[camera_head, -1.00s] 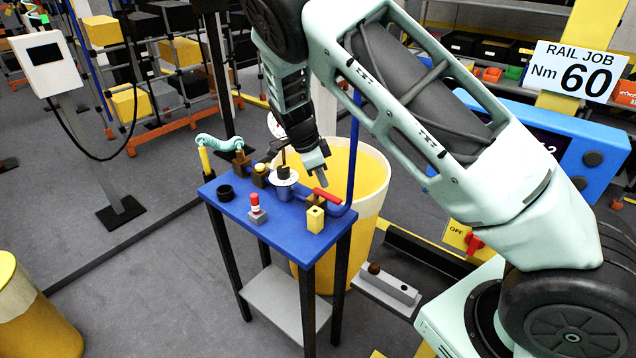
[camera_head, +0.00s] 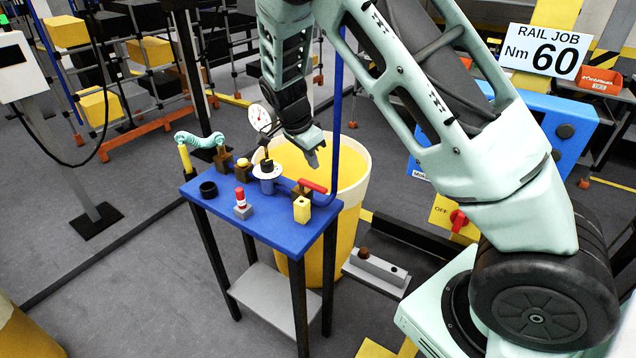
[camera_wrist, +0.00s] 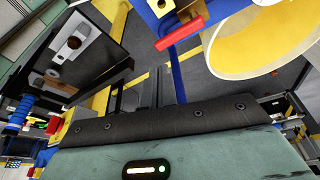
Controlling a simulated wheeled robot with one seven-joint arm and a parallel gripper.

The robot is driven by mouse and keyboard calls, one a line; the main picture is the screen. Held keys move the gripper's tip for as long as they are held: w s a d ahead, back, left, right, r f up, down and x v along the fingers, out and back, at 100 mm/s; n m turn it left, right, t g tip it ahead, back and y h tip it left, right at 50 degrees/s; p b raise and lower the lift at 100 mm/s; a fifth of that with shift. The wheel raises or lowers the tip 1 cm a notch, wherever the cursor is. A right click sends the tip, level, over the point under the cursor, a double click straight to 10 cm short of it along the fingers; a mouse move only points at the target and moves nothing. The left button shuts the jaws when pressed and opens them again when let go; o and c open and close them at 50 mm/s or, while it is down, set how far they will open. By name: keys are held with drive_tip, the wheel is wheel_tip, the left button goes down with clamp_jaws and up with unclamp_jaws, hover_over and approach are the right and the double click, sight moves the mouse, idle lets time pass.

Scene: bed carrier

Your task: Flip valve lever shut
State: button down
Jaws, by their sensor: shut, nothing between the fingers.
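The valve's red lever (camera_head: 313,186) lies nearly flat at the right end of the blue table, above a small brass valve body (camera_head: 300,191) joined to a blue pipe (camera_head: 337,120). My gripper (camera_head: 313,160) is shut and empty, just above and behind the lever in the head view, apart from it. In the wrist view the red lever (camera_wrist: 180,33) shows at the top, beyond my fingertips (camera_wrist: 168,72), with part of the brass body (camera_wrist: 188,12) beside it.
The blue table (camera_head: 275,228) also holds a pressure gauge (camera_head: 260,118), a yellow block (camera_head: 302,209), a red-capped piece (camera_head: 241,199) and a black ring (camera_head: 208,189). A large yellow bin (camera_head: 352,205) stands close behind. A blue console (camera_head: 560,125) is at right.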

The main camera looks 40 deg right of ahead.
sight(312, 189)
drive_tip(key=shift+w+d+f+n+t+b, duration=0.1)
drive_tip(key=shift+w+d+n+t+b, duration=0.2)
drive_tip(key=shift+n, duration=0.4)
drive_tip(key=shift+w+d+f+n+t+b, duration=0.1)
drive_tip(key=shift+d+n+t+b, duration=0.25)
drive_tip(key=shift+n, duration=0.35)
drive_tip(key=shift+w+d+n+t+b, duration=0.2)
drive_tip(key=shift+n+b, duration=0.2)
drive_tip(key=shift+n, duration=0.3)
drive_tip(key=p+x, duration=0.3)
drive_tip(key=x, duration=0.7)
